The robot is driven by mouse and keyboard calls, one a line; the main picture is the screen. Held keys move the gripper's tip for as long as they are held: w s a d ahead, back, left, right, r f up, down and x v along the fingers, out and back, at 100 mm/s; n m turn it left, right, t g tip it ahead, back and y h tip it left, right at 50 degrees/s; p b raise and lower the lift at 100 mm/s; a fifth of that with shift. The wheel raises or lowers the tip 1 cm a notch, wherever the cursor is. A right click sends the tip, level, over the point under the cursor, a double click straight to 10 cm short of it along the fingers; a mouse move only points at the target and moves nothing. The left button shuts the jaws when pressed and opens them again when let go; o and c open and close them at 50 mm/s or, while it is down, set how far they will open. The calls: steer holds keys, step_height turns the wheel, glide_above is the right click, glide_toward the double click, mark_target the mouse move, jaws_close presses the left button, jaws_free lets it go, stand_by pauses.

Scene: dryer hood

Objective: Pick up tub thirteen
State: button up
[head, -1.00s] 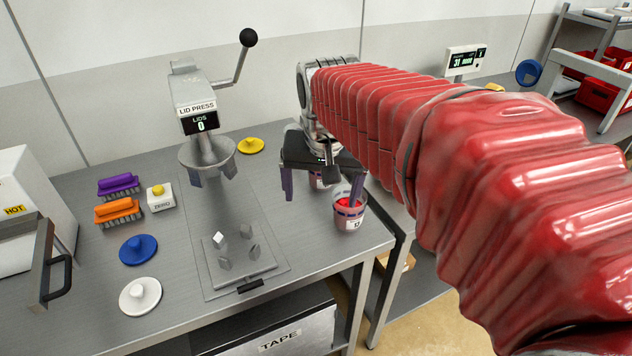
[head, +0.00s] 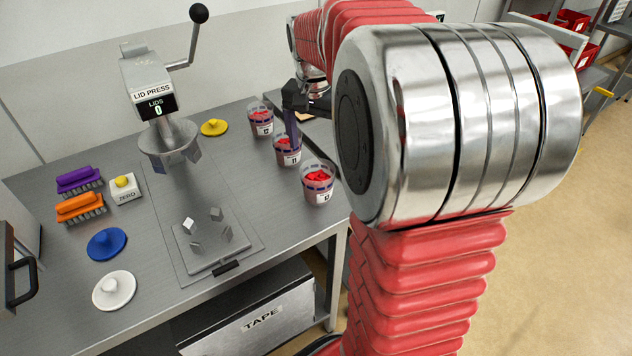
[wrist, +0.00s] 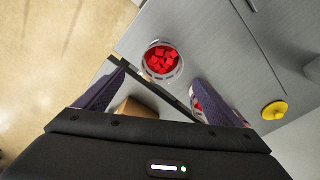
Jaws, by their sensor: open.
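Tub thirteen (head: 318,184) is a clear tub of red pieces, with a dark band and a white label reading 13. It stands upright near the bench's right edge, nearest of three tubs in the head view. In the wrist view the tub near the bench edge (wrist: 162,62), apparently thirteen, shows just beyond the fingertips. My gripper (wrist: 159,76) is open, with nothing held between its purple fingers. In the head view one finger shows beside tub eleven (head: 287,150); my arm hides the other. I cannot tell whether that finger touches the tub.
Tub twelve (head: 260,120) stands behind tub eleven, close to a yellow lid (head: 214,127). The lid press (head: 160,110), brushes, zero button (head: 125,188), blue lid (head: 106,243) and white lid (head: 114,290) are to the left.

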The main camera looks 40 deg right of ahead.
mark_target(319, 169)
steer(key=f, duration=0.5)
steer(key=d+f, duration=0.1)
steer(key=f, duration=0.2)
steer(key=shift+w+f, duration=0.25)
steer(key=shift+w, duration=0.05)
steer(key=shift+a, duration=0.1)
steer(key=shift+w+f, duration=0.15)
steer(key=shift+f, duration=2.45)
steer(key=shift+c, duration=0.3)
steer(key=c, duration=1.2)
